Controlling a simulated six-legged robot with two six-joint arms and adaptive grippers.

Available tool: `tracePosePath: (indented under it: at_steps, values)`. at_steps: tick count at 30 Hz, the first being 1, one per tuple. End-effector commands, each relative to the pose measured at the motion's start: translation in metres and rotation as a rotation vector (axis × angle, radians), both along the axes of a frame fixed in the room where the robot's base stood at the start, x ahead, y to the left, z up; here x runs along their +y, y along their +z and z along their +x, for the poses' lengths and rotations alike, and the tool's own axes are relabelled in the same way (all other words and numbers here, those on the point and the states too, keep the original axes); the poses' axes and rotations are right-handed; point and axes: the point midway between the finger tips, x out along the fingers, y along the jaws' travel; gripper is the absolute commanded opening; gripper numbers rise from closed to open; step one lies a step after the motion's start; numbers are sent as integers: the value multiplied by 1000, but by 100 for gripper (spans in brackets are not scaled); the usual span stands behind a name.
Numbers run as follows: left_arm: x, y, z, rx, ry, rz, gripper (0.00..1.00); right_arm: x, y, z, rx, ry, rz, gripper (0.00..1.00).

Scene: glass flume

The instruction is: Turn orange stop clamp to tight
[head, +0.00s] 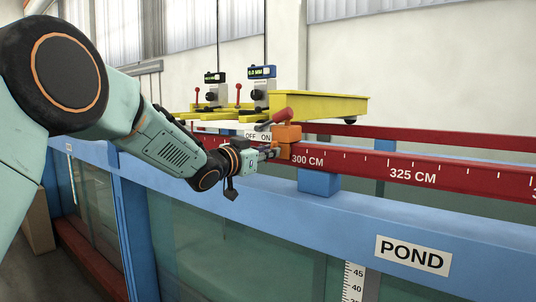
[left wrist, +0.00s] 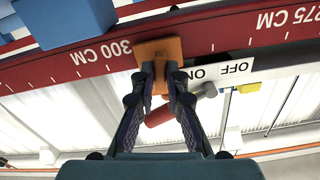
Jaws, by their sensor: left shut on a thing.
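The orange stop clamp (head: 287,133) sits on the red rail (head: 410,174) at the 300 CM mark. It also shows in the left wrist view (left wrist: 158,49), straight ahead of the fingers. My left gripper (head: 271,152) reaches it from the left and is shut on it. In the left wrist view, the fingertips (left wrist: 162,72) meet at the clamp's near edge and hide the part between them. A red handle (head: 281,115) slants just above the clamp. It shows behind the fingers in the left wrist view (left wrist: 160,115). My right gripper is not in view.
A white OFF/ON plate (head: 257,135) is close beside the clamp. A yellow carriage (head: 320,105) with gauges stands behind it. The blue flume edge (head: 340,207) with a POND sign (head: 412,256) runs below the rail. The rail is clear to the right.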

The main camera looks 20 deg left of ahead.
Motion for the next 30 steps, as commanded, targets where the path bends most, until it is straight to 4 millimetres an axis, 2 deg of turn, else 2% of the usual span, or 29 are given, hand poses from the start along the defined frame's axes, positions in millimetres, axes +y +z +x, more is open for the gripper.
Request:
tracePosePath:
  at_steps: [12,13,21,30]
  values:
    - [0,0,0,-3,0,9,0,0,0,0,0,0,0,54]
    - [0,0,0,-3,0,9,14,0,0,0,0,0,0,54]
    - [0,0,0,-3,0,8,36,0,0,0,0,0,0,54]
    - [0,0,-1,-2,0,7,36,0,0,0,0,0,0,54]
